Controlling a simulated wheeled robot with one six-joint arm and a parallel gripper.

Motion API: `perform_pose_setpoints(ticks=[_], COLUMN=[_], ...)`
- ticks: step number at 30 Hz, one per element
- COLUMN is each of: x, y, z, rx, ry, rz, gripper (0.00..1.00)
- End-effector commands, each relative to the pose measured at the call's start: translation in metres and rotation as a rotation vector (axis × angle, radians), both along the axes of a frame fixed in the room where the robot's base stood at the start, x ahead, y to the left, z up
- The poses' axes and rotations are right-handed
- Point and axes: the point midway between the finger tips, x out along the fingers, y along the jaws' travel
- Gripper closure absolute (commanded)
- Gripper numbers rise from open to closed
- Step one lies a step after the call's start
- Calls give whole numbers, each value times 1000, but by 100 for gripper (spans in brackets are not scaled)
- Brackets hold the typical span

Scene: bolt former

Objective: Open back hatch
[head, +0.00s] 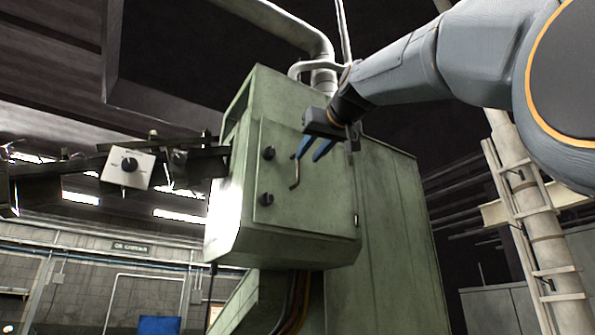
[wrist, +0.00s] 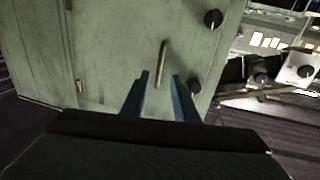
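The hatch (head: 325,185) is a flat green door on the front of a green machine cabinet, and it looks shut. A thin bar handle (head: 294,172) stands near its left edge. The handle also shows in the wrist view (wrist: 162,58). My gripper (head: 308,158) has two blue fingers, spread apart with nothing held. In the wrist view the fingers (wrist: 160,76) point at the door, and the handle's lower end appears between their tips. In the head view the fingertips are just right of the handle. I cannot tell whether they touch it.
Two black knobs, an upper (head: 268,153) and a lower (head: 265,199), sit on the door's left side. A white control box (head: 128,168) with a black dial hangs to the left. A pipe with a ladder (head: 535,220) stands at the right. Cables hang below the cabinet.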

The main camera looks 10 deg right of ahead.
Motion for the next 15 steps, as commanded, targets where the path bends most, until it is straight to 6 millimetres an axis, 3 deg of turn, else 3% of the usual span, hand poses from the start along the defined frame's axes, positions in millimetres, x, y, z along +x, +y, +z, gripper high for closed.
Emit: perform_pose_setpoints(ticks=[15], x=[66], y=[8], z=[3], rx=[0], ry=[-1], rz=[0], gripper=[73])
